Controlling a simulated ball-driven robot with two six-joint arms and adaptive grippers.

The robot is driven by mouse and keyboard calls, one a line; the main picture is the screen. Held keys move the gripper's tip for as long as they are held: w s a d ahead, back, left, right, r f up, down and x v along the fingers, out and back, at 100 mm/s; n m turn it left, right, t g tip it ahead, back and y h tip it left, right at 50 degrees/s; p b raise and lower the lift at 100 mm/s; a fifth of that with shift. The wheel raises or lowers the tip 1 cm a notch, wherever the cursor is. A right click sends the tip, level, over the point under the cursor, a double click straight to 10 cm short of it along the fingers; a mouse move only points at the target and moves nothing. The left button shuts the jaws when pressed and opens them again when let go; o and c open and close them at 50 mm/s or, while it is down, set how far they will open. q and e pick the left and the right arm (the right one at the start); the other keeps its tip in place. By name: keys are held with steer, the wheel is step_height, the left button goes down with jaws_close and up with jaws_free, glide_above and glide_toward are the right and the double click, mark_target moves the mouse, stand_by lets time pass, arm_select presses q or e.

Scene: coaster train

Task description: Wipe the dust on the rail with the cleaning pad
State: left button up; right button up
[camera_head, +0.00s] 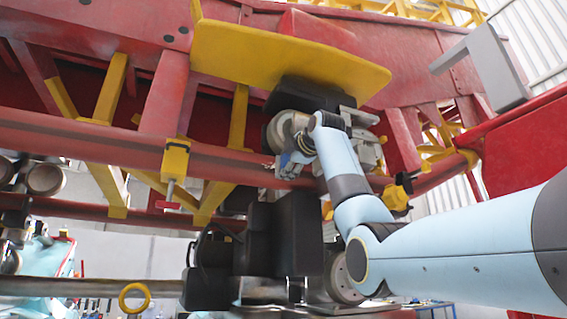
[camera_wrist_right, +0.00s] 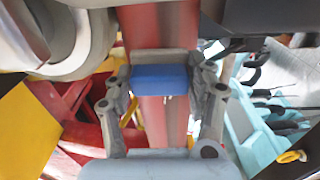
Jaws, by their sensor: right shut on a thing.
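The red rail (camera_head: 100,145) runs across the head view as a tube, and it fills the middle of the right wrist view (camera_wrist_right: 160,28). My right gripper (camera_head: 285,163) is at the rail, under the yellow plate. In the wrist view its fingers (camera_wrist_right: 161,82) are closed on the blue cleaning pad (camera_wrist_right: 160,76). The pad lies across the rail's face; I cannot tell whether it presses on it. A few tiny pale specks show on the rail just beside the pad. No clear dust patch is visible. My left gripper is not in view.
A yellow plate (camera_head: 280,58) and a dark block hang just above my right gripper. Yellow brackets (camera_head: 175,160) and a yellow clamp (camera_head: 397,194) sit along the rail. Black boxes (camera_head: 282,240) stand below it. The rail stretch to the left is mostly bare between brackets.

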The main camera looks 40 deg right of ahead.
steer(key=shift+w+a, duration=0.3)
steer(key=shift+a, duration=0.85)
steer(key=shift+w+a, duration=0.25)
steer(key=shift+a, duration=0.85)
steer(key=shift+w+a, duration=0.3)
steer(key=shift+a, duration=0.85)
steer(key=shift+s+d+f, duration=0.1)
steer(key=shift+s+d, duration=0.05)
steer(key=shift+d, duration=0.05)
steer(key=shift+s+b, duration=0.25)
steer(key=shift+b, duration=0.1)
steer(key=b, duration=0.3)
glide_toward(261, 164)
steer(key=shift+w, duration=0.4)
steer(key=b+v, duration=0.1)
steer(key=v, duration=0.2)
steer(key=shift+d, duration=0.1)
